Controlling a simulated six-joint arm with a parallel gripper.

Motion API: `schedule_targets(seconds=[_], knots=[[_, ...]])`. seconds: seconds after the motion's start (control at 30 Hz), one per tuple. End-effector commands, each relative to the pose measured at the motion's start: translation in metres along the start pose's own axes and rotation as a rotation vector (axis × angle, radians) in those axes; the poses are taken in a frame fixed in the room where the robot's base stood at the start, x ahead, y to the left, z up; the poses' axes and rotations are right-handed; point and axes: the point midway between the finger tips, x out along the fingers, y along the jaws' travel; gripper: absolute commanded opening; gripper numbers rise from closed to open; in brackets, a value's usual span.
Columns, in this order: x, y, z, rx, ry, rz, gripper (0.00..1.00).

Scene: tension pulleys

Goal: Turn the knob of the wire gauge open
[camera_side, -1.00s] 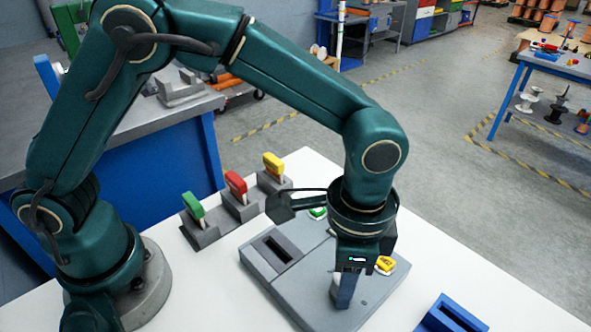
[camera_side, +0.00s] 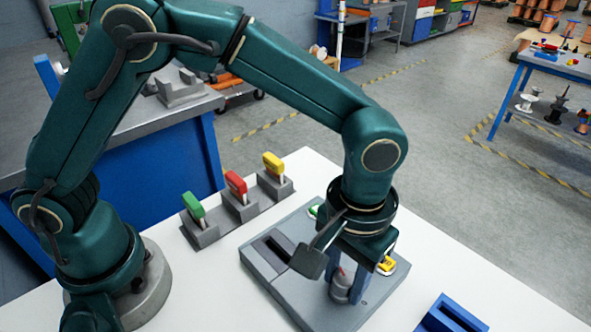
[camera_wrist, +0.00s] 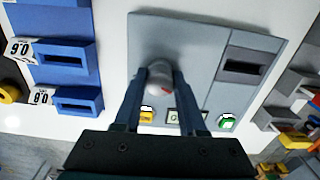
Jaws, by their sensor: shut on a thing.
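The wire gauge (camera_side: 290,300) is a flat grey panel on the white table, with a dark slot on its left in the side view. Its knob (camera_side: 340,288) is a round grey piece with a red mark, standing up from the panel. In the wrist view the knob (camera_wrist: 163,84) sits between the two fingers, and the red mark shows on it. My gripper (camera_wrist: 160,75) points down over the panel and is shut on the knob. In the side view my gripper (camera_side: 350,280) partly hides the knob.
The panel bears a green button (camera_wrist: 226,122), a yellow button (camera_side: 387,265) and a small display (camera_wrist: 182,116). Blue slotted blocks (camera_wrist: 75,100) lie beside it. Green (camera_side: 193,206), red (camera_side: 236,184) and yellow (camera_side: 273,163) handled pieces stand in grey holders behind.

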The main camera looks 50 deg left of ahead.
Motion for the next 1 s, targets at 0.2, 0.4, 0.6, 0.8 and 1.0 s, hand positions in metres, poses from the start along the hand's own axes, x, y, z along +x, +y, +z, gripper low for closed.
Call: schedule_targets(seconds=[0.2,0.4,0.6,0.8,1.0], knots=[[-0.0012,-0.0004,0.0000,-0.107,0.001,0.000,0.00],[-0.0012,-0.0005,0.0000,-0.158,0.001,0.000,0.00],[-0.0012,-0.0005,0.0000,-0.173,0.001,0.000,0.00],[-0.0011,-0.0006,-0.0001,-0.174,0.000,0.000,0.00],[-0.0009,-0.0005,-0.0001,-0.173,0.000,0.000,0.70]])
